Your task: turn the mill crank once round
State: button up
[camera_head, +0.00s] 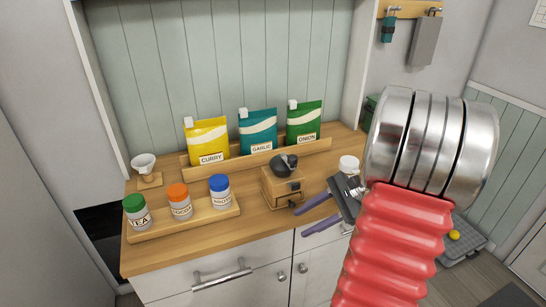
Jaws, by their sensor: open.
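The mill (280,190) is a small wooden box with a dark bowl-like top, standing on the wooden counter right of the jar rack. A dark part with a lighter piece rises at its top; I cannot clearly make out the crank. My gripper (301,221) is at the mill's lower right, near the counter's front edge. Its two purple fingers are spread apart and point left, with nothing between them. The gripper appears apart from the mill's top. My red and silver arm hides the counter's right end.
A rack (185,222) with tea, cocoa and another blue-lidded jar stands at the front left. Curry (208,142), garlic (258,132) and onion (304,123) pouches stand in a tray behind. A white cup (144,163) is at far left. A white-lidded jar (348,164) stands right of the mill.

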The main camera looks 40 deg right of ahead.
jog(key=w+d+r+m+t+y, duration=0.3)
jog(key=d+r+m+t, duration=0.4)
jog(key=d+r, duration=0.3)
jog(key=shift+w+r+t, duration=0.4)
jog(key=shift+r+t, duration=0.1)
jog(key=shift+r, duration=0.3)
jog(key=shift+w+a, duration=0.1)
jog(key=x, duration=1.3)
jog(key=shift+w+a, duration=0.2)
grip_shut()
